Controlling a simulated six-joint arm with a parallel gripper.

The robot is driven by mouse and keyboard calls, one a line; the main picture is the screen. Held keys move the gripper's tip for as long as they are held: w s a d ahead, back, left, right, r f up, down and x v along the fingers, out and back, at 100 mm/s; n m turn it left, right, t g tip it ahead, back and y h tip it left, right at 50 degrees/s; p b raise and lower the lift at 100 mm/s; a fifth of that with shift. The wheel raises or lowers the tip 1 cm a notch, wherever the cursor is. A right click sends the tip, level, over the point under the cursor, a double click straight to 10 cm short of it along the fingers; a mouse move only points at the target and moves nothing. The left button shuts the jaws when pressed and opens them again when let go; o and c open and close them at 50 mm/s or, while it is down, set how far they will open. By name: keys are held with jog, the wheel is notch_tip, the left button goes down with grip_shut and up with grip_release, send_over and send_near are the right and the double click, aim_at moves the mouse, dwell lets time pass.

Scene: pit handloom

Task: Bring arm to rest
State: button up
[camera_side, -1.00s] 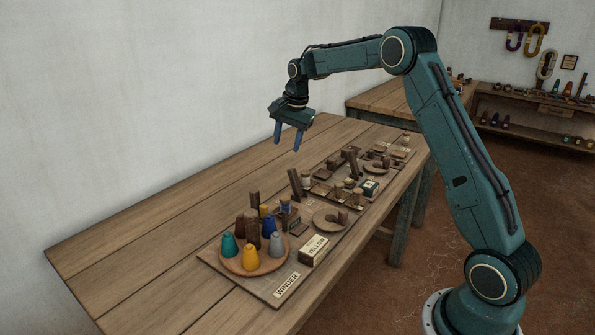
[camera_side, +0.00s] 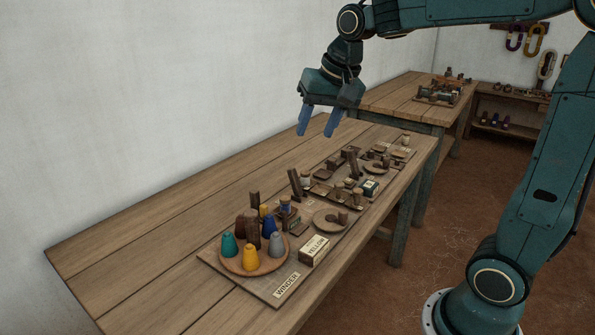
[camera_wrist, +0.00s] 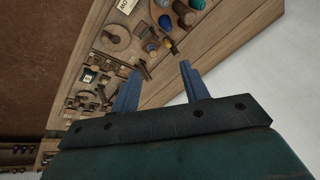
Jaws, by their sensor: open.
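My gripper (camera_side: 320,122) is open and empty, with its two blue fingers apart. In the side view it hangs in the air above the far part of the wooden table (camera_side: 150,230), close to the white wall. In the wrist view my gripper (camera_wrist: 158,82) points its fingers toward the table top, and nothing sits between them. My arm is bent and raised, with the upper links reaching beyond the top edge of the side view.
A board marked WINDER holds a round tray (camera_side: 228,262) with several coloured cones. A box marked YELLOW (camera_side: 314,251) stands beside it. Several wooden parts lie farther along the table. A second table (camera_side: 395,98) and a shelf (camera_side: 520,105) stand behind.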

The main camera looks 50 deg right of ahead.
jog(key=s+a+f+n, duration=0.2)
jog(key=s+n, duration=0.1)
jog(key=s, duration=0.6)
jog(key=s+a+f+n+t, duration=0.1)
jog(key=s+a+f+n, duration=0.1)
jog(key=s, duration=0.8)
jog(key=shift+a+f+n, duration=0.3)
jog(key=shift+a+n, duration=0.45)
jog(key=shift+n, duration=0.35)
